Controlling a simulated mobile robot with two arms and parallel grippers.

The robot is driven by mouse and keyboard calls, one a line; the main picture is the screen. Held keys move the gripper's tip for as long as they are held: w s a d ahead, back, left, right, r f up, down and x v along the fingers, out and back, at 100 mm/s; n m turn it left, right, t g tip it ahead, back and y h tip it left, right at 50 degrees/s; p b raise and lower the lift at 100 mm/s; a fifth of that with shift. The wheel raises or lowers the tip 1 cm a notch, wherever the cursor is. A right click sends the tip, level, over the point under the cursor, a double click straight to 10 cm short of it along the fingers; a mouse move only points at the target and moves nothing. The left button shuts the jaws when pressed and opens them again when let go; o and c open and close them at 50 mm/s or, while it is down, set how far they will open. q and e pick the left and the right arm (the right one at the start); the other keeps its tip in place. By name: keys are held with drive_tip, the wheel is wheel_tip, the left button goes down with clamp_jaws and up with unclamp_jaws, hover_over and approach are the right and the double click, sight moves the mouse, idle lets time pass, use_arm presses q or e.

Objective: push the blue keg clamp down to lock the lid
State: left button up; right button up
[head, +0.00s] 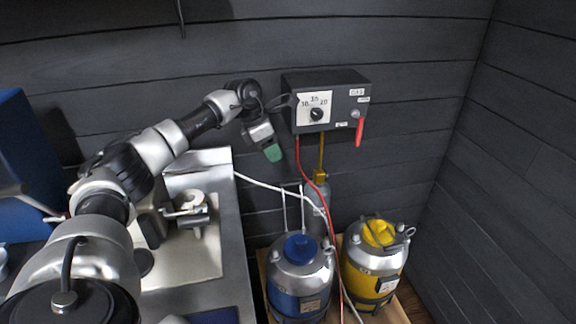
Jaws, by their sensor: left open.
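The blue keg (284,300) stands low in the middle of the head view, with a silver shoulder and a blue round lid (299,247) on top. A small metal fitting (328,246) shows at the right of its top; I cannot tell whether this is the clamp or how it is set. My left gripper (279,128) is open and empty, high above and to the left of the keg, close to the grey gas box. One green fingertip pad shows on it. It is well apart from the keg. My right gripper is not in view.
A yellow keg (376,262) stands right of the blue one. The gas box (349,89) with a dial and red lever (360,131) hangs on the dark wall. A red hose (309,180) and white hose (268,187) run down to the kegs. A metal counter (227,245) is at left.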

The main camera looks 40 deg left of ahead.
use_arm(q)
drive_tip(key=x, duration=0.4)
drive_tip(key=shift+s+d+f+p, duration=0.15)
drive_tip(key=shift+d+p, duration=0.2)
drive_tip(key=x, duration=0.4)
drive_tip(key=shift+w+f, duration=0.25)
drive_tip(key=shift+p+x, duration=0.3)
drive_tip(key=shift+x, duration=0.5)
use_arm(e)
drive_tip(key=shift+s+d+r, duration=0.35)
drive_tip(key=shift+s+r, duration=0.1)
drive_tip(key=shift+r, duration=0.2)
use_arm(q)
drive_tip(key=shift+a, duration=0.1)
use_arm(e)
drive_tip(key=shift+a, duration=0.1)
use_arm(q)
clamp_jaws()
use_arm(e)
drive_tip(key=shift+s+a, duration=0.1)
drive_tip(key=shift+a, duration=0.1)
